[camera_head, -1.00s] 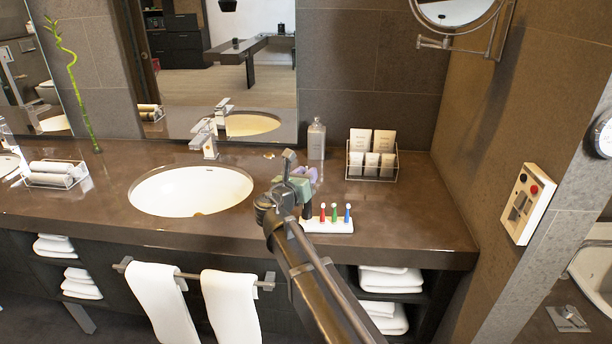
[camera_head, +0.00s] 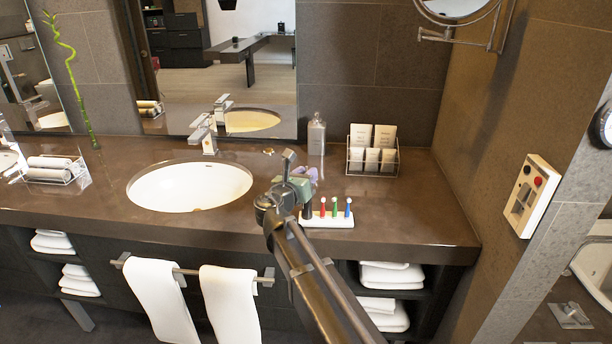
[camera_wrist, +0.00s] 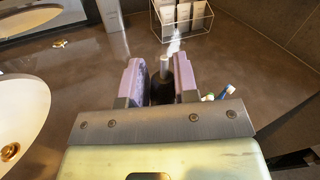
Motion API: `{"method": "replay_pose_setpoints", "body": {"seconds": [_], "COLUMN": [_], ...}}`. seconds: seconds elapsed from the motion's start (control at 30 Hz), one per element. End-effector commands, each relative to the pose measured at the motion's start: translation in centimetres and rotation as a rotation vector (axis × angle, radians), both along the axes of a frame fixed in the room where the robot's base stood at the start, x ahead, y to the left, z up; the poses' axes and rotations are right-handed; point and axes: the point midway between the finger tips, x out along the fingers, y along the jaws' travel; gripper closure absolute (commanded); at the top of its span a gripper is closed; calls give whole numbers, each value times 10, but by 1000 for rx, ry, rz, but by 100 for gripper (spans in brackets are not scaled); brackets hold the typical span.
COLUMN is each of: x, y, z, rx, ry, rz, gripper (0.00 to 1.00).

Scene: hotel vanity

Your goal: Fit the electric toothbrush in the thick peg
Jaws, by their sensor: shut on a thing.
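My gripper (camera_head: 307,176) is above the right part of the vanity counter. Its purple fingers are shut on the electric toothbrush (camera_wrist: 161,88), which has a dark body, a pale neck and a white bristled head. In the head view my wrist covers most of the toothbrush; a dark part (camera_head: 307,211) shows below the gripper, at the left end of the white holder (camera_head: 328,223). The holder carries red, green and blue brush heads (camera_head: 335,207) in a row. The thick peg is hidden, and I cannot tell whether the toothbrush touches it.
The sink (camera_head: 190,186) with its faucet (camera_head: 205,137) lies left of the gripper. A bottle (camera_head: 317,136) and a wire rack of cartons (camera_head: 372,158) stand behind. The counter right of the holder is clear up to the side wall. Towels (camera_head: 228,297) hang below the front edge.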

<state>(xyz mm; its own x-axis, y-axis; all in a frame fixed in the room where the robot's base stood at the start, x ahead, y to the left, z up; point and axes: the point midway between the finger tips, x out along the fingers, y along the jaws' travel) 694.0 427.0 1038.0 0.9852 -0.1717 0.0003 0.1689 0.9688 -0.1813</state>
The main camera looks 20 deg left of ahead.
Motion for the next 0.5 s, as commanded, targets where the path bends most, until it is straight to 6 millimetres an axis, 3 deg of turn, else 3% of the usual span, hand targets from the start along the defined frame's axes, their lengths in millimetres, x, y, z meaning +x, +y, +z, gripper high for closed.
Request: {"method": "replay_pose_setpoints", "body": {"seconds": [0.17, 0.2, 0.4, 0.5], "x": [0, 0, 0, 0], "y": [0, 0, 0, 0], "z": [0, 0, 0, 0], "rx": [0, 0, 0, 0], "ry": [0, 0, 0, 0], "rz": [0, 0, 0, 0], "gripper": [100, 71, 42, 42]}}
